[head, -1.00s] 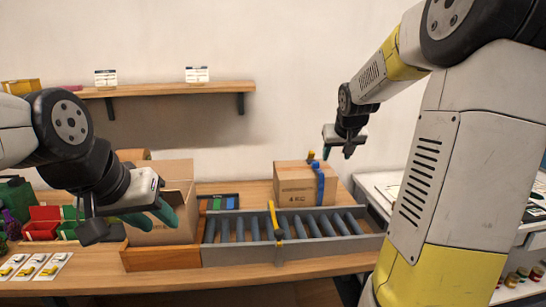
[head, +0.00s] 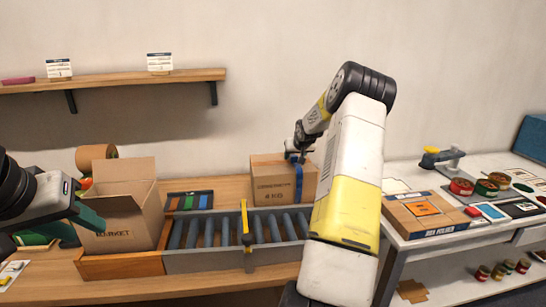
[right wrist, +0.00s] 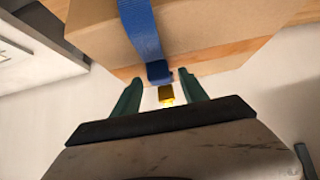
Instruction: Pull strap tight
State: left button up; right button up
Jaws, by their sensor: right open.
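A closed cardboard box (head: 270,185) stands on the bench behind the roller conveyor. A blue strap (head: 298,180) runs down its front near the right side. In the right wrist view the strap (right wrist: 142,30) crosses the box (right wrist: 205,30) and its end reaches between my fingertips, with a yellow piece (right wrist: 166,96) just past it. My right gripper (right wrist: 160,90) is open, its green fingers on either side of the strap end; in the head view it is at the box's top. My left gripper (head: 80,212) is at the left, partly out of frame, beside the open carton; its jaw gap is unclear.
The open carton (head: 120,215) stands left of the roller conveyor (head: 205,258), which has a yellow upright bar (head: 246,225). A side table (head: 460,240) at right holds a flat box (head: 425,212) and several tins. A wall shelf (head: 110,82) hangs above.

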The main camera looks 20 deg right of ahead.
jog(key=shift+x, duration=0.75)
grip_shut()
dwell(0.9)
